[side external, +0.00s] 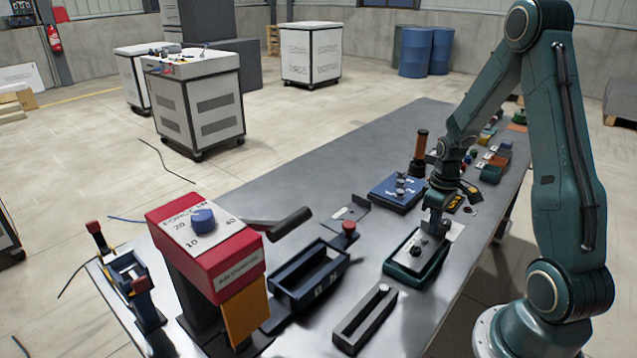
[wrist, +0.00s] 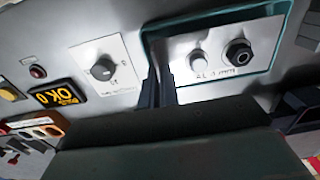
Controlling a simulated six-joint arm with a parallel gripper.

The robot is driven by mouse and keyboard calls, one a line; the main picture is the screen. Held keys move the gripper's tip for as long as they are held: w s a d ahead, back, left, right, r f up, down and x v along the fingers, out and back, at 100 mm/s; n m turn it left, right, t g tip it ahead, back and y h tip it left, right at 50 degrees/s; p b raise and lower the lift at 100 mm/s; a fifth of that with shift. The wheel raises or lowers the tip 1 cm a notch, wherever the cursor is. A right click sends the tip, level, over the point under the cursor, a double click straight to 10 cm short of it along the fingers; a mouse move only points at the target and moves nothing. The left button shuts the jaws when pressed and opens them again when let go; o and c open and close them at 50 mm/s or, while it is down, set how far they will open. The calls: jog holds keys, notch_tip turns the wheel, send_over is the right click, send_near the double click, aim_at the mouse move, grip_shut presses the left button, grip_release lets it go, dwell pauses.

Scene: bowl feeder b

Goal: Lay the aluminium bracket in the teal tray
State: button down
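The teal tray (side external: 398,271) lies on the grey bench in the side view, right of the middle. In the wrist view its teal rim (wrist: 150,48) frames a pale inside with a white round piece (wrist: 198,60) and a black round piece (wrist: 238,52). My gripper (side external: 433,226) points down just above the far end of the tray. In the wrist view its dark fingers (wrist: 159,86) are close together beside the tray's left edge, with a narrow gap. I cannot make out anything held there. I cannot pick out the aluminium bracket for certain in either view.
A pale panel with a dark knob (wrist: 103,70) and a lit display (wrist: 57,96) lie left of the fingers. A blue block (side external: 398,194), a navy open box (side external: 311,292), a grey slotted block (side external: 365,318) and a red-topped press (side external: 212,262) stand around the tray.

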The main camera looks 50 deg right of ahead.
jog(key=shift+f, duration=0.75)
dwell(0.3)
jog(key=c, duration=1.6)
grip_release()
jog(key=shift+o, duration=0.2)
jog(key=shift+r, duration=0.1)
notch_tip(320, 180, up, 14)
jog(key=shift+f, duration=0.2)
